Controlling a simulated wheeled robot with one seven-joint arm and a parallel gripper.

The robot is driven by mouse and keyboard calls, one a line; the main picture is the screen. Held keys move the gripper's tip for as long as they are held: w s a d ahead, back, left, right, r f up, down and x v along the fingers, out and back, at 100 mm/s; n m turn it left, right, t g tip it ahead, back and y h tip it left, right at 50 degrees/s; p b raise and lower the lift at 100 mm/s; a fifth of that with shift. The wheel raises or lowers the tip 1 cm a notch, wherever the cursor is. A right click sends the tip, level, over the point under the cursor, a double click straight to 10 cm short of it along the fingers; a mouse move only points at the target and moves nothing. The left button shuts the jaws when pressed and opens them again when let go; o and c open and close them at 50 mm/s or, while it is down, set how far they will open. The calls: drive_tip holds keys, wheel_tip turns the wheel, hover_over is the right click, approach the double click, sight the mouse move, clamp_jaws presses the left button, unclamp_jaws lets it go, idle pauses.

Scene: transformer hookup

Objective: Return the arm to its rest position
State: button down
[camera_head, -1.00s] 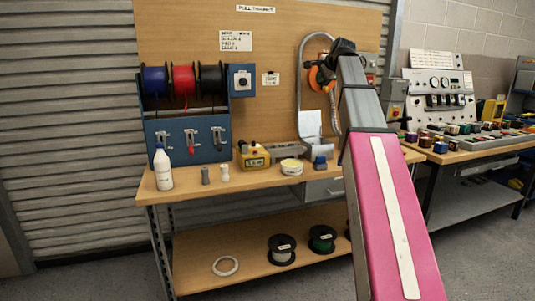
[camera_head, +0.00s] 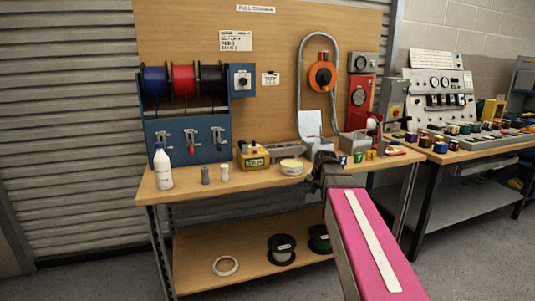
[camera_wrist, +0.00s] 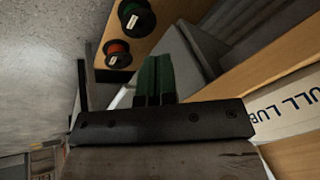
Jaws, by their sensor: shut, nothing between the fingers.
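My arm, with a pink link, reaches in from the lower right of the head view. My gripper (camera_head: 318,170) is at its far end, in front of the bench's front edge; its fingers are hard to make out there. In the wrist view my gripper (camera_wrist: 154,80) shows two dark green fingers side by side, shut with nothing between them. Spools on the lower shelf show beyond the fingertips, apart from them.
The wooden workbench (camera_head: 210,190) holds a white bottle (camera_head: 162,167), a yellow device (camera_head: 253,156) and a blue rack of wire spools (camera_head: 187,138). Black spools (camera_head: 281,250) and a white ring (camera_head: 225,266) lie on the lower shelf (camera_head: 245,270). A second bench with a control panel (camera_head: 440,92) stands right.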

drive_tip(key=s+f+n+g+h, duration=0.1)
drive_tip(key=s+f+n+g, duration=0.3)
drive_tip(key=s+f, duration=1.6)
drive_tip(key=shift+a+f+n, duration=0.35)
drive_tip(key=shift+f+n, duration=0.25)
drive_tip(key=shift+n, duration=0.2)
